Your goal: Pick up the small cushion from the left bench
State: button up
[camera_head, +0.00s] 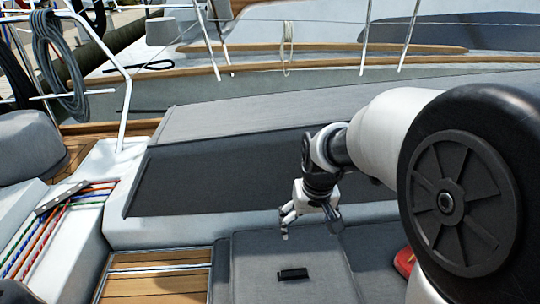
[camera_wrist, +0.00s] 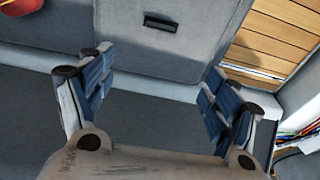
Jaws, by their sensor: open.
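My gripper (camera_head: 312,228) hangs over the grey bench, near the lower middle of the head view. In the wrist view its two blue-padded fingers (camera_wrist: 160,68) are spread wide with nothing between them. The bench has a long dark grey backrest (camera_head: 215,178) and a grey seat panel (camera_head: 262,255). I cannot make out a small cushion for certain. A red and yellow item (camera_head: 404,262) is partly hidden behind my arm; it also shows, cut off, at the wrist view's top left (camera_wrist: 22,6). I cannot tell what it is.
A small black handle or recess (camera_head: 293,273) sits in the seat panel. Wooden floor slats (camera_head: 155,272) lie left of it. Coloured ropes (camera_head: 65,220) run over the white deck at left. White rails (camera_head: 125,110) stand behind. Air around my gripper is clear.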

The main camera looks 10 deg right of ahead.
jog(key=shift+o, duration=1.4)
jog(key=w+f+p, duration=0.1)
jog(key=w+f, duration=0.2)
jog(key=f, duration=0.2)
jog(key=w+f+g+p, duration=0.1)
jog(key=w+f+p, duration=0.1)
jog(key=f, duration=0.4)
jog(key=shift+w+a+p, duration=0.25)
jog(key=shift+w+p, duration=0.05)
jog(key=shift+w, duration=0.5)
jog(key=b, duration=0.2)
send_over(293, 269)
jog(key=shift+g, duration=0.4)
jog(key=f, duration=1.5)
jog(key=shift+w+d+f, duration=0.2)
jog(key=shift+w+f, duration=0.1)
jog(key=shift+w, duration=0.1)
jog(key=shift+s+a+f+b, duration=0.1)
jog(key=shift+f+b, duration=0.45)
jog(key=shift+f, duration=1)
jog(key=shift+s+f+b, duration=0.1)
jog(key=shift+f+b, duration=0.45)
jog(key=shift+f, duration=1)
jog(key=shift+r, duration=0.1)
jog(key=shift+c, duration=0.5)
jog(key=c, duration=2)
jog(key=shift+c, duration=0.3)
jog(key=shift+r, duration=0.1)
